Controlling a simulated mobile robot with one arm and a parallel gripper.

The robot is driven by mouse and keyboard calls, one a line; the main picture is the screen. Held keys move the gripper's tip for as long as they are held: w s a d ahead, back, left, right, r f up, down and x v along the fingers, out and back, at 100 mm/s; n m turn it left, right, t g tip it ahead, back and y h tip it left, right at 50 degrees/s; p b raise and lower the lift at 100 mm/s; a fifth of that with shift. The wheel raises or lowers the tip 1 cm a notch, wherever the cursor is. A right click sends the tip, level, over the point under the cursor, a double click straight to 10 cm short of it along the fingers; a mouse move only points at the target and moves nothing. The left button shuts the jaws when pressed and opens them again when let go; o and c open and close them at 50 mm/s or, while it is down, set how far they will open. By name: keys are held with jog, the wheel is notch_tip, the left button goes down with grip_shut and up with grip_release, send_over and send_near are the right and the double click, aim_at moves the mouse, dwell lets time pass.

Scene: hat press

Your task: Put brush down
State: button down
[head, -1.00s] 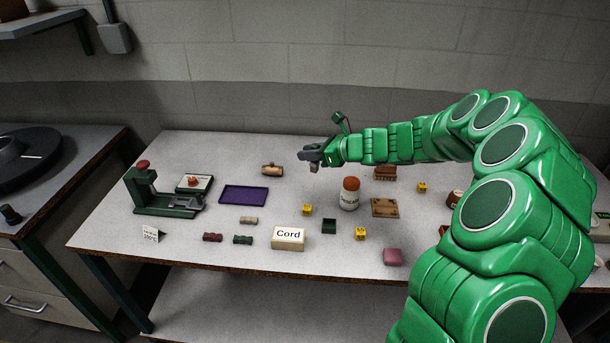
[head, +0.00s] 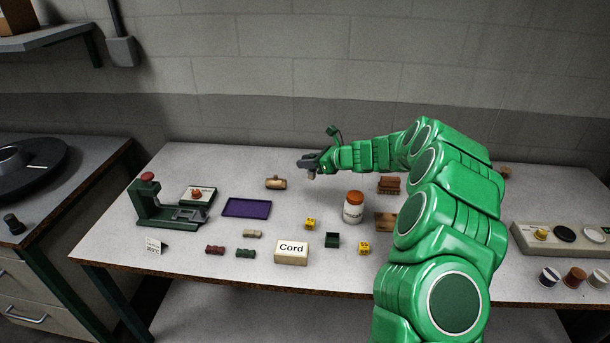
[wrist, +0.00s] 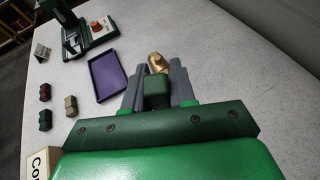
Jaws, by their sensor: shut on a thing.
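My gripper (head: 308,163) is over the back middle of the table (head: 180,165). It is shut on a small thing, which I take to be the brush. In the wrist view the brush (wrist: 157,95) is a dark green block between the two grey fingers. In the head view a small brownish end (head: 311,176) shows below the fingertips. I cannot tell whether it touches the table. A tan wooden piece (head: 276,183) lies just left of my gripper and also shows beyond the fingertips in the wrist view (wrist: 157,64).
A purple tray (head: 246,208) and a green press (head: 155,204) stand to the left. A white jar with an orange lid (head: 353,207) and a brown rack (head: 389,185) stand to the right. A Cord box (head: 291,254) and small blocks lie in front. The table between them has bare patches.

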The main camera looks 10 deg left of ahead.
jog(key=shift+w+a+f, duration=0.2)
jog(key=shift+w+f, duration=0.45)
jog(key=shift+f, duration=0.2)
jog(key=shift+w+a+f, duration=0.2)
jog(key=shift+w+f, duration=0.45)
jog(key=shift+f, duration=0.15)
jog(key=shift+w+a+f, duration=0.2)
jog(key=shift+w+f, duration=0.45)
jog(key=shift+f, duration=0.2)
jog(key=shift+w+f, duration=0.1)
jog(key=shift+f, duration=1.5)
jog(key=shift+f, duration=0.1)
jog(key=c, duration=0.9)
grip_release()
jog(key=shift+r, duration=0.2)
jog(key=v, duration=1.2)
jog(key=shift+f, duration=0.1)
